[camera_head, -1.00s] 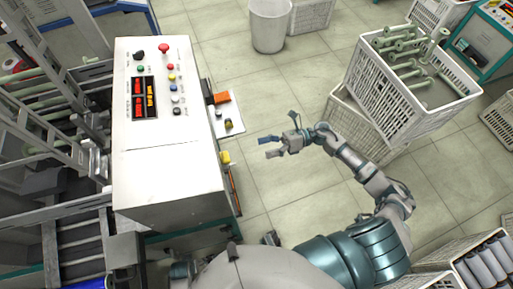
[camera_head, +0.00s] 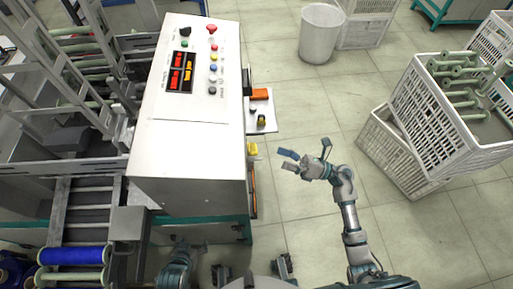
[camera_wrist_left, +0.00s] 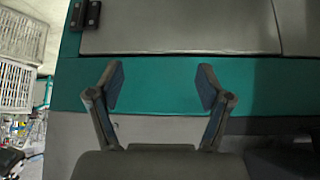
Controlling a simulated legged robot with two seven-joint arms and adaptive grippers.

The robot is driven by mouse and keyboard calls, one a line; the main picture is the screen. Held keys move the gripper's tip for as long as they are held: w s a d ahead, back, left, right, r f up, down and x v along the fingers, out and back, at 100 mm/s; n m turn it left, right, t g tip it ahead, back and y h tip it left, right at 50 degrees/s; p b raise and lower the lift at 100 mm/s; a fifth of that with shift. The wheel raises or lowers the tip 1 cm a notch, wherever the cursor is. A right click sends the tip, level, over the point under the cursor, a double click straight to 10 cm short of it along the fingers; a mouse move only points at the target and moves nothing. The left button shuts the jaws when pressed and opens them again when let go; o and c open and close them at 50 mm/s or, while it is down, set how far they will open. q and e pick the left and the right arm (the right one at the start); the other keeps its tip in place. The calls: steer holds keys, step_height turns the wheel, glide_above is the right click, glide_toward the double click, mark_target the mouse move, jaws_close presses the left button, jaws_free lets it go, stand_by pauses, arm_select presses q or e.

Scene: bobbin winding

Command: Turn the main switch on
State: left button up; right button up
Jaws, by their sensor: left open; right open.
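The winding machine's white control box (camera_head: 190,150) stands left of centre in the head view. Its top panel carries a black knob (camera_head: 185,31), a red mushroom button (camera_head: 212,29), several small coloured buttons and red and yellow displays (camera_head: 182,72). No label is readable, so I cannot tell which control is the main switch. My left gripper (camera_head: 187,246) is low, in front of the box's near end. In the left wrist view its open, empty fingers (camera_wrist_left: 160,88) face a green band (camera_wrist_left: 160,68) on a grey cabinet. My right gripper (camera_head: 284,160) is open and empty, right of the box over the floor.
White crates (camera_head: 440,125), the upper holding green bobbins, stand at right. A white bin (camera_head: 320,35) stands at the back. Rollers (camera_head: 85,215) lie left. Tiled floor between is clear.

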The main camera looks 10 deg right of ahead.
mark_target(256, 147)
arm_select(q)
steer(key=shift+s+a+f+g, duration=0.2)
steer(key=shift+s+g, duration=0.1)
steer(key=shift+s, duration=0.2)
steer(key=shift+s+a+f+g, duration=0.2)
steer(key=shift+s+g, duration=0.1)
steer(key=shift+s, duration=0.2)
arm_select(e)
steer(key=x, duration=0.9)
steer(key=shift+f, duration=0.1)
steer(key=shift+c, duration=0.3)
